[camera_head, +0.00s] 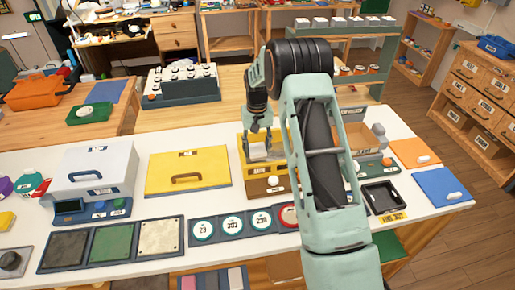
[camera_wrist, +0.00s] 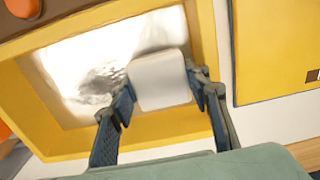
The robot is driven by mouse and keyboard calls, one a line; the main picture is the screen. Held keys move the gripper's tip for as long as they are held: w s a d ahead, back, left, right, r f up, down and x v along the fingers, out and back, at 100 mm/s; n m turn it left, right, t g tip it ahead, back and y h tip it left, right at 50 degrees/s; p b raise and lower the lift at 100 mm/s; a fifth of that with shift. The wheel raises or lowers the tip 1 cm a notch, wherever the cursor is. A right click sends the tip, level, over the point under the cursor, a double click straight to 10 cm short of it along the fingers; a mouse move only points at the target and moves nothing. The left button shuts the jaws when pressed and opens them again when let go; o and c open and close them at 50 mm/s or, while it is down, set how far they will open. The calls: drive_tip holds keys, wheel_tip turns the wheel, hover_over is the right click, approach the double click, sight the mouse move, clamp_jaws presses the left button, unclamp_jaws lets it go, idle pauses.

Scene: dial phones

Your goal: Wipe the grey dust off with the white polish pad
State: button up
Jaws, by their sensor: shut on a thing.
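My gripper (camera_head: 258,142) is shut on the white polish pad (camera_head: 259,152), a small white block. The wrist view shows the pad (camera_wrist: 160,80) between the two fingers, over the lower right part of a bright white panel set in a yellow frame (camera_wrist: 75,143). Grey dust (camera_wrist: 100,82) lies as a mottled patch on the panel, just left of the pad, with a fainter grey area above the pad. I cannot tell whether the pad touches the panel. The dust is too small to make out in the head view.
A yellow board (camera_head: 188,175) with a handle lies left of the frame. A row of round number dials (camera_head: 232,224) lies in front. A white-lidded box (camera_head: 95,167) stands at left, a black tray (camera_head: 383,198) at right. My arm hides part of the white table.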

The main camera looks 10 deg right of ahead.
drive_tip(key=shift+d+f, duration=0.1)
drive_tip(key=shift+d, duration=0.85)
drive_tip(key=shift+d+r+b, duration=0.2)
drive_tip(key=shift+d, duration=2.25)
drive_tip(key=shift+d+r+b, duration=0.15)
drive_tip(key=shift+d, duration=2.25)
drive_tip(key=shift+d+r+b, duration=0.2)
drive_tip(key=shift+d, duration=2.25)
drive_tip(key=shift+a, duration=0.1)
drive_tip(key=shift+a+r+b, duration=0.15)
drive_tip(key=shift+a+r, duration=0.05)
drive_tip(key=shift+a, duration=2.6)
drive_tip(key=shift+a+r+b, duration=0.15)
drive_tip(key=shift+a, duration=2.6)
drive_tip(key=shift+a+r+b, duration=0.15)
drive_tip(key=shift+a+r, duration=0.05)
drive_tip(key=shift+a, duration=2.6)
drive_tip(key=shift+r+p, duration=1.7)
drive_tip(key=shift+r, duration=1.3)
